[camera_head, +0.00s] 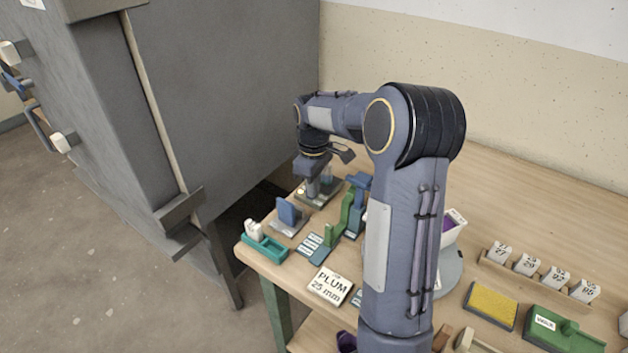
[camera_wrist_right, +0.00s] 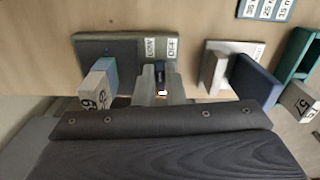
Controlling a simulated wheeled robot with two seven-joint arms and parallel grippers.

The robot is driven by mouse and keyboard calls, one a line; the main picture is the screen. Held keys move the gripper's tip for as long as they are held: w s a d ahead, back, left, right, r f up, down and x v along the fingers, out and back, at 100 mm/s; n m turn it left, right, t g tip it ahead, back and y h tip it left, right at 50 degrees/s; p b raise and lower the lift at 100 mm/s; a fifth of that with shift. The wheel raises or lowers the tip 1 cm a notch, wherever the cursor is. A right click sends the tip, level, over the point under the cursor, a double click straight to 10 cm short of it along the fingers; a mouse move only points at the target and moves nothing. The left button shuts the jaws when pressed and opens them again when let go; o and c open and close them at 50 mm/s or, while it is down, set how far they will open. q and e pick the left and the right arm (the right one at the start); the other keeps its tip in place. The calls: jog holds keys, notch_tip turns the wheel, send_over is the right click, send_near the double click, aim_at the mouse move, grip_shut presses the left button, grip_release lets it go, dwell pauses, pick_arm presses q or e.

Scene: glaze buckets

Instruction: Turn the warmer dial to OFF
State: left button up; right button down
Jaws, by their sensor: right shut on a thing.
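The warmer (camera_wrist_right: 108,44) is a flat greenish-grey plate with white labels reading LOW and OFF along one edge in the right wrist view. Its dial (camera_wrist_right: 161,78) is a small dark knob with a pale, bright tip near the OFF label. My right gripper (camera_head: 313,191) points down over the warmer, which shows in the head view (camera_head: 333,186). It is shut on the dial, and its grey fingers hide part of it. Exactly where the dial points is hard to tell. My left gripper is not in view.
A pale block with a blue-green side (camera_wrist_right: 97,85) stands on the warmer beside the dial. A blue block on a grey base (camera_head: 288,211), a green holder (camera_head: 264,247) and a PLUM 25 mm card (camera_head: 330,287) are nearby. A big grey cabinet (camera_head: 230,90) stands left of the table.

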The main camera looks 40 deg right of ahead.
jog(key=m+p, duration=0.1)
jog(key=m, duration=0.2)
jog(key=shift+a+r, duration=0.1)
jog(key=shift+a+m+p, duration=0.1)
jog(key=shift+m+p, duration=0.6)
jog(key=shift+m, duration=0.8)
jog(key=c, duration=1.5)
grip_release()
notch_tip(320, 180, up, 8)
jog(key=shift+f+p, duration=0.25)
jog(key=shift+p, duration=0.1)
jog(key=shift+r, duration=0.1)
